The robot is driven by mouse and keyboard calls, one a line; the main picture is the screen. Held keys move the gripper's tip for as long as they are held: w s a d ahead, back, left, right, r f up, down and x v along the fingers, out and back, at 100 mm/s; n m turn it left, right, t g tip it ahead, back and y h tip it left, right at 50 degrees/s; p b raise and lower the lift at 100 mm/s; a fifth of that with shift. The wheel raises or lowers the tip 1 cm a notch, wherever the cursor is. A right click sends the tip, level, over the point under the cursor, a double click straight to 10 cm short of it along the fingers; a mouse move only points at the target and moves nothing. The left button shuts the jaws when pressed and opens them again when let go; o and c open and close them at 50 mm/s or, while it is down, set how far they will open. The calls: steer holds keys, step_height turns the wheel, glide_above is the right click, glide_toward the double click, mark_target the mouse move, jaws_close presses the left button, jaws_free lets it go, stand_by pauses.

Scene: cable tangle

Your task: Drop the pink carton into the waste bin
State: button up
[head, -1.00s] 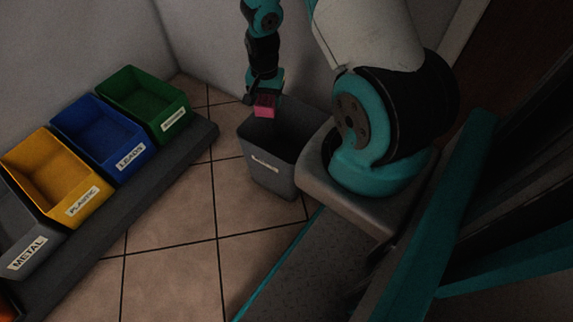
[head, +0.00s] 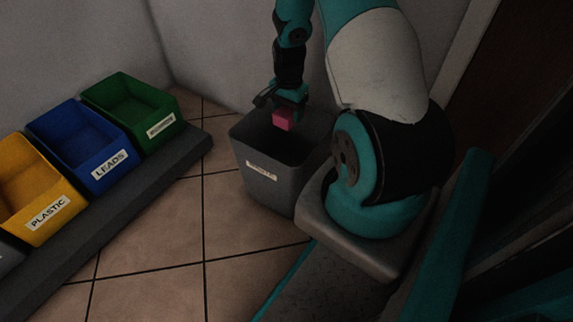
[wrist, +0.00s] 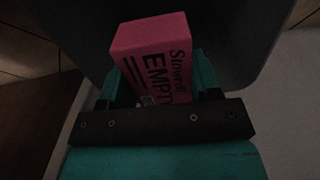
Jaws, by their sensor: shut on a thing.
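The pink carton (head: 284,119) is held in my gripper (head: 287,107), which points down over the mouth of the waste bin. In the wrist view the carton (wrist: 152,44) sits between the two fingers of my gripper (wrist: 155,85), with printed text including "EMPT" on its side. The waste bin (head: 272,189) is a dark grey open bin with a white label on its front, standing on the tiled floor. The carton appears above or just at the level of the bin's rim. In the wrist view the dark bin interior (wrist: 235,30) shows behind the carton.
Green (head: 150,128), blue (head: 105,172) and yellow (head: 45,217) open bins stand on a dark low platform (head: 150,197) at the left. Walls close in behind the waste bin. Tiled floor (head: 160,235) lies clear between platform and bin.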

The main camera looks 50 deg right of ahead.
step_height(320, 180, down, 3)
steer(key=shift+r+b, duration=0.2)
steer(key=shift+b, duration=0.7)
steer(key=shift+r, duration=0.1)
steer(key=o, duration=1)
steer(key=shift+c, duration=0.2)
step_height(320, 180, up, 17)
steer(key=p, duration=0.8)
steer(key=shift+r+p, duration=0.2)
steer(key=shift+p, duration=0.15)
